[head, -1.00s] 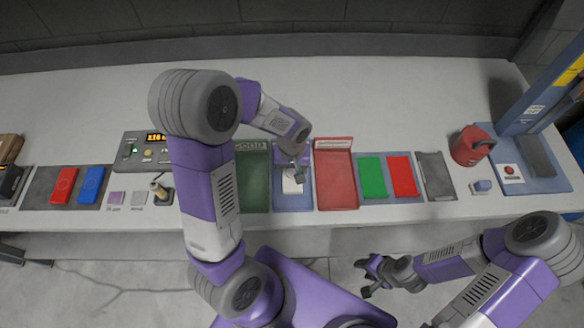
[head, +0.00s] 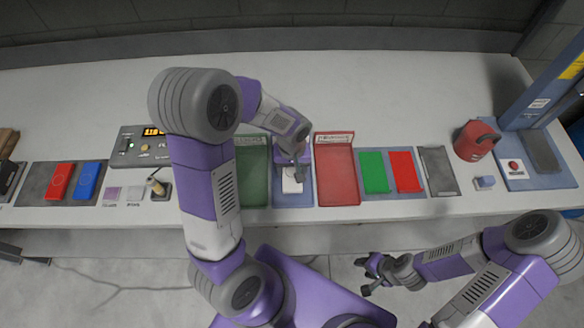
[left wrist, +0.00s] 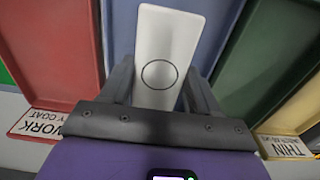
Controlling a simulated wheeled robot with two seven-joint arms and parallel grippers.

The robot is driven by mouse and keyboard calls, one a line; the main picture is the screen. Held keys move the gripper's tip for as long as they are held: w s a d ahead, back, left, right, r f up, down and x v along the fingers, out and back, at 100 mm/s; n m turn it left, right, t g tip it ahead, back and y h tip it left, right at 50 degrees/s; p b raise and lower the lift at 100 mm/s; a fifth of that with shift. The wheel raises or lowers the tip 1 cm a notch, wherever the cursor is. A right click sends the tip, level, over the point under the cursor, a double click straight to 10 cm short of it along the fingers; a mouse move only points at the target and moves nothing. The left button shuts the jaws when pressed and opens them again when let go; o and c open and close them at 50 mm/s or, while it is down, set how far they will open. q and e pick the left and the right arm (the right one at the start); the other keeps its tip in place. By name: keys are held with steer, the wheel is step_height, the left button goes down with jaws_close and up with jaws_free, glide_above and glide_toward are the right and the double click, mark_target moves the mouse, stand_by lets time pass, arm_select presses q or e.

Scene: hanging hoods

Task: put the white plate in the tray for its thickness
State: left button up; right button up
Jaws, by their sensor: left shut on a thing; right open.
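My left gripper (head: 294,172) is shut on the white plate (head: 291,184), over the blue mat (head: 293,200) between two trays. In the left wrist view the plate (left wrist: 170,38) stands out between the fingers, with a dark ring on its face. The green tray (head: 252,188) lies just left of the plate in the head view, partly behind my left arm. My right gripper (head: 374,273) is open and empty, in front of the table.
A gauge box (head: 142,146) with a lit display and a probe stand (head: 158,187) are left of my left arm. Red and blue plates lie further left. A green plate (head: 374,172), a red plate (head: 404,172) and a red can (head: 475,142) are to the right. The table's back is clear.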

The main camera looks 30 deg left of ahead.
arm_select(q)
steer(key=shift+f+b, duration=0.55)
steer(key=shift+f, duration=0.1)
steer(key=o, duration=1.2)
steer(key=shift+r, duration=0.1)
steer(key=shift+o, duration=0.2)
steer(key=shift+r, duration=0.1)
step_height(320, 180, up, 7)
steer(key=shift+r+p, duration=0.2)
steer(key=shift+p, duration=0.75)
